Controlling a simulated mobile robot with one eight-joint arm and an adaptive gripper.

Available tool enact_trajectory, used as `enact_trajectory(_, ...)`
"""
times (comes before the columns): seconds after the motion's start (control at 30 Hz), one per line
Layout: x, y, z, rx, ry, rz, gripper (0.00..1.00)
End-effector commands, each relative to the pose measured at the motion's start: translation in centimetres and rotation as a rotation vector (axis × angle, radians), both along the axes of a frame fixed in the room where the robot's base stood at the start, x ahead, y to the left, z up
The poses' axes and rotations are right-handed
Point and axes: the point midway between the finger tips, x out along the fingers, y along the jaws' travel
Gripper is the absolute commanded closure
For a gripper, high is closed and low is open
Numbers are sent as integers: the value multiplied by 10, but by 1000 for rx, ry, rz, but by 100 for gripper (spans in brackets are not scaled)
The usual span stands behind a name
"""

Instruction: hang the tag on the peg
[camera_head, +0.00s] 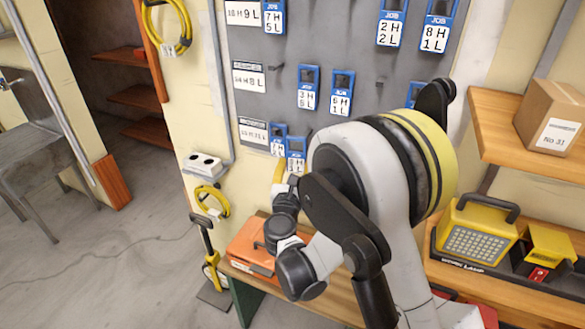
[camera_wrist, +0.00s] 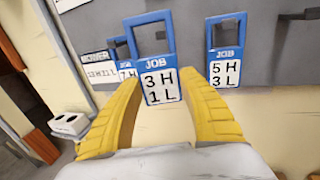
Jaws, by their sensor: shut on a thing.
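My gripper (camera_wrist: 160,78) has its yellow fingers shut on a blue-framed tag (camera_wrist: 161,88) that reads JOB 3H 1L. The tag is upright and faces the wrist camera, with its open blue loop above the fingertips. In the head view my gripper (camera_head: 279,172) is at the lower left of the grey board, mostly hidden by my arm. Two blue tags overlap just above it, and I cannot tell which is the held one. A bare dark peg (camera_wrist: 298,15) sticks out at the upper right of the wrist view. Whether the loop touches any peg is unclear.
The grey board (camera_head: 340,55) carries several other job tags and white labels. A 5H 3L tag (camera_wrist: 225,66) hangs close on the right. Another tag (camera_wrist: 126,72) is partly hidden on the left. An orange case (camera_head: 252,247) lies below on the bench.

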Motion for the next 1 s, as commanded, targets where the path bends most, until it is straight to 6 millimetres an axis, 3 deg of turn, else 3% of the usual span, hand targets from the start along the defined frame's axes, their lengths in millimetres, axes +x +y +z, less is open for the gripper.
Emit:
enact_trajectory(0.87, 55, -21, -1, 0, 0, 0, 76)
enact_trajectory(1.0, 60, -23, -10, 0, 0, -1, 76)
